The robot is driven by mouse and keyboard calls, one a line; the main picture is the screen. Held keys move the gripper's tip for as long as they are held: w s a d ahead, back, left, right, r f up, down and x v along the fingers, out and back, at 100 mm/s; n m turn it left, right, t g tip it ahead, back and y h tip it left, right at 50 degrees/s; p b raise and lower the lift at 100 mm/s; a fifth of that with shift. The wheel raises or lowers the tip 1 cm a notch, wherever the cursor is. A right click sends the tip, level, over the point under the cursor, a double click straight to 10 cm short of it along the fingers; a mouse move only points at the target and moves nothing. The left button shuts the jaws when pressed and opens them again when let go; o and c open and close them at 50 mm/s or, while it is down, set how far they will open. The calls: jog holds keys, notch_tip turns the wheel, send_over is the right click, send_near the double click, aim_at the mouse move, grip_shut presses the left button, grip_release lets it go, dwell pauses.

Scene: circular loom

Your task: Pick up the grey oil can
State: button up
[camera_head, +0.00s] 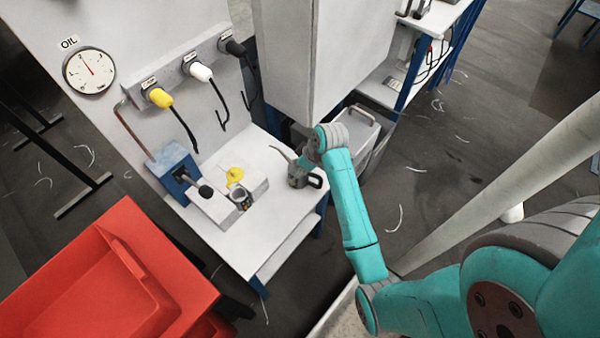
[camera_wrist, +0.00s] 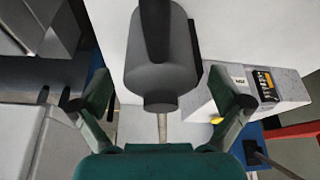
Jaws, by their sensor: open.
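The grey oil can (camera_head: 297,181) stands on the white bench top (camera_head: 225,238), near its right edge. Its thin spout leans to the upper left and a dark loop handle is on its right. In the wrist view the can (camera_wrist: 158,78) shows large, with its dark handle at the top and the spout toward my palm. My gripper (camera_wrist: 160,88) is open, with one finger on each side of the can's lower part and visible gaps. In the head view my wrist is just above and behind the can, and the fingers are mostly hidden.
Further left is a blue box (camera_head: 172,164) with a black-knobbed lever. A large white cabinet (camera_head: 325,55) rises behind. A red crate (camera_head: 100,275) is at lower left.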

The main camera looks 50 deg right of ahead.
jog(key=c, duration=1.5)
jog(key=shift+r, duration=0.1)
